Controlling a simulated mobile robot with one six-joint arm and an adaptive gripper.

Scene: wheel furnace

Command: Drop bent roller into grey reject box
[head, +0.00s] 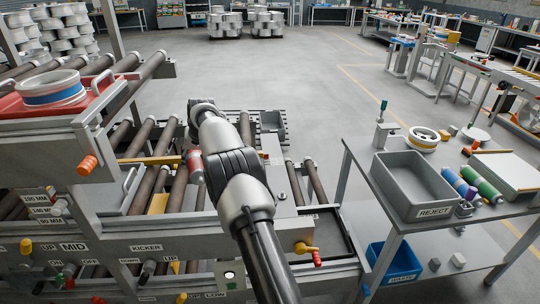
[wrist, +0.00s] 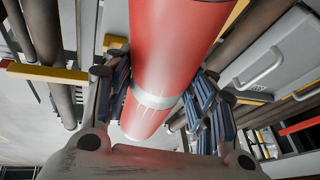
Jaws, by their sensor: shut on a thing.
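In the wrist view a red roller (wrist: 170,45) with a pale grey band runs lengthwise between the dark ribbed finger pads of my gripper (wrist: 160,98). The gripper is shut on it, with a pad on each side near the band. In the head view part of the red roller (head: 195,166) shows left of my arm, above the conveyor. My arm hides most of the gripper there. I cannot tell the roller's bend. The grey reject box (head: 434,212) stands open on the bench at right, labelled REJECT, with its visible inside empty. The gripper is well left of it.
A blue bin (head: 392,264) sits on the lower shelf. Brown conveyor rollers (head: 142,136) and a yellow bar (head: 150,160) lie near the gripper. Open floor lies behind.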

